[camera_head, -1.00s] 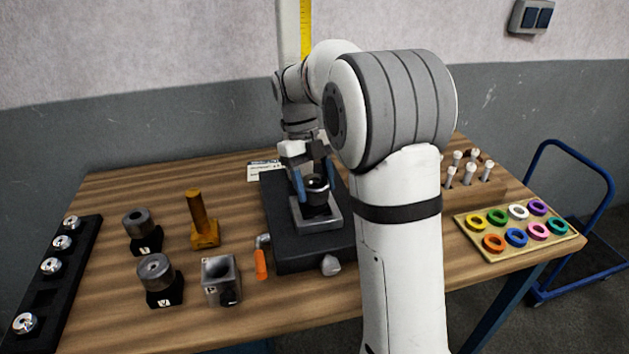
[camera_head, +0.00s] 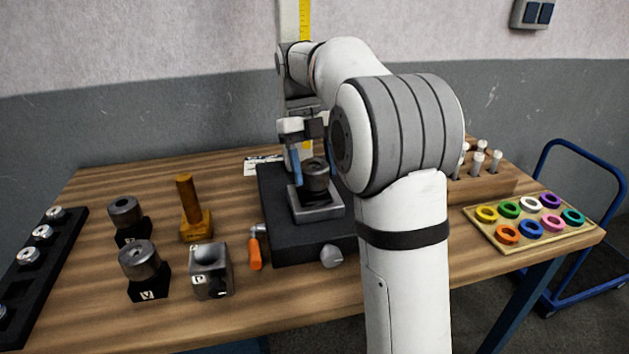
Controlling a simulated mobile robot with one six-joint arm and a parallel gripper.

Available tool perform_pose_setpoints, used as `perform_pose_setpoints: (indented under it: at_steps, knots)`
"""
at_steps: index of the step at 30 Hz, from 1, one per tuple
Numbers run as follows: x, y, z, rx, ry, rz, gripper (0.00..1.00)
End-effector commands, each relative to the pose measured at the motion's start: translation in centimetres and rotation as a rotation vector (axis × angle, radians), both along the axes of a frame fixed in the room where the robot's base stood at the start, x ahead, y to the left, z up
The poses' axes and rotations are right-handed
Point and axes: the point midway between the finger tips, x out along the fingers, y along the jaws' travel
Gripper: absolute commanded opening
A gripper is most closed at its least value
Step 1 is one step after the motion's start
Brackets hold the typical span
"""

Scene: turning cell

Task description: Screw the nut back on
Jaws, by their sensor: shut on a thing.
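A dark round piece (camera_head: 316,179), apparently the nut, sits upright over the grey square block (camera_head: 318,213) of the black fixture (camera_head: 290,246) at the table's middle. My gripper (camera_head: 314,168) points down from behind, with one blue finger to the left and one to the right of this piece, shut on it. The arm hides part of the right finger and the fixture's right side. Any thread under the piece is hidden, and I cannot tell how far down it sits.
Dark cylinders (camera_head: 140,262), a square grey holder (camera_head: 210,270) and a brown post (camera_head: 190,205) stand left. An orange handle (camera_head: 255,250) juts from the fixture. A tray of coloured rings (camera_head: 530,222) lies right. Bare wood is clear in front.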

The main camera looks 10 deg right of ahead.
Motion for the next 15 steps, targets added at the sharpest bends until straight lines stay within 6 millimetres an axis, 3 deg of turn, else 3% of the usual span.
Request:
perform_pose_setpoints:
  at_steps: [15]
  knots:
    - [-0.38,0.00,0.14,0.003,-0.018,-0.042,0.30]
